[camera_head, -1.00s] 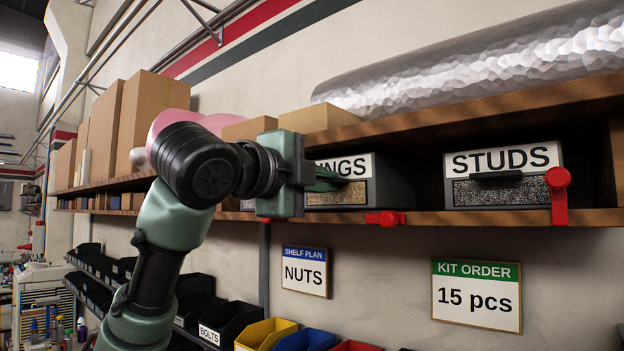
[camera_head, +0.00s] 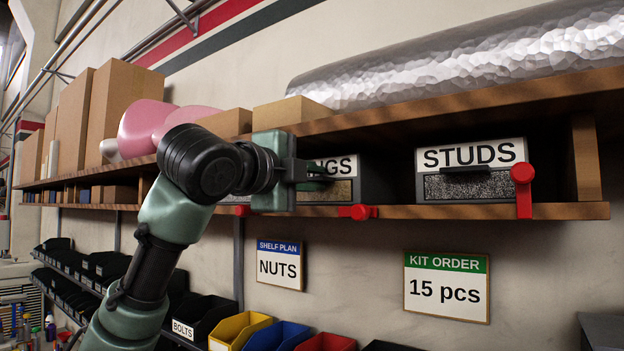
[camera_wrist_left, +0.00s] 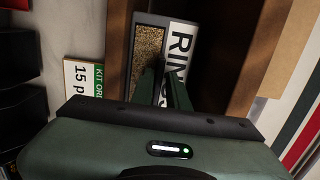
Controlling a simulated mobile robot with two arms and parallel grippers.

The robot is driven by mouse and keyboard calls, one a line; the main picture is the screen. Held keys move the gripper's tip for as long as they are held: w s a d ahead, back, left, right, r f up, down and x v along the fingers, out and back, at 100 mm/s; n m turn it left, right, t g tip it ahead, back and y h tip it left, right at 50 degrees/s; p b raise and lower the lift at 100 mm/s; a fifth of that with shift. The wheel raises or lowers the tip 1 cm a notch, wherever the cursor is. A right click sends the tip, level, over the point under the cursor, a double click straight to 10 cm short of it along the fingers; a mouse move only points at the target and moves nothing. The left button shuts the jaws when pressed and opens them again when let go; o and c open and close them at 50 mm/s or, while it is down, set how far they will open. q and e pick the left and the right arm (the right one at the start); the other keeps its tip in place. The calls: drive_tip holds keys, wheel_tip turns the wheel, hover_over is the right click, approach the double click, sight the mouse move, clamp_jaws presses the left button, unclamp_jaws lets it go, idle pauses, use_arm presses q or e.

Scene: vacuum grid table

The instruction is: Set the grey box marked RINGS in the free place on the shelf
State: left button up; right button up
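The grey box marked RINGS (camera_head: 337,191) stands on the shelf (camera_head: 450,212), left of a grey box marked STUDS (camera_head: 471,188). Its white label and speckled window face out, and its left part is hidden behind my left gripper (camera_head: 318,182). In the left wrist view, the box's label (camera_wrist_left: 181,50) shows beyond the green fingers (camera_wrist_left: 165,90), which are close together at its front. They look shut on its handle, which they hide. My right gripper is not in view.
Red clips (camera_head: 358,212) sit on the shelf edge; one (camera_head: 522,188) stands upright before STUDS. A silver roll (camera_head: 470,60) and cartons (camera_head: 290,111) lie above. Signs NUTS (camera_head: 279,266) and KIT ORDER (camera_head: 446,288) hang below, with open bins (camera_head: 240,329) at lower left.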

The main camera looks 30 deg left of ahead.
use_arm(q)
drive_tip(key=shift+o, duration=1)
drive_tip(key=shift+f, duration=0.15)
drive_tip(key=shift+s, duration=0.2)
drive_tip(key=s+b, duration=0.4)
drive_tip(key=s, duration=0.3)
drive_tip(key=shift+s+a, duration=0.2)
drive_tip(key=shift+s, duration=0.05)
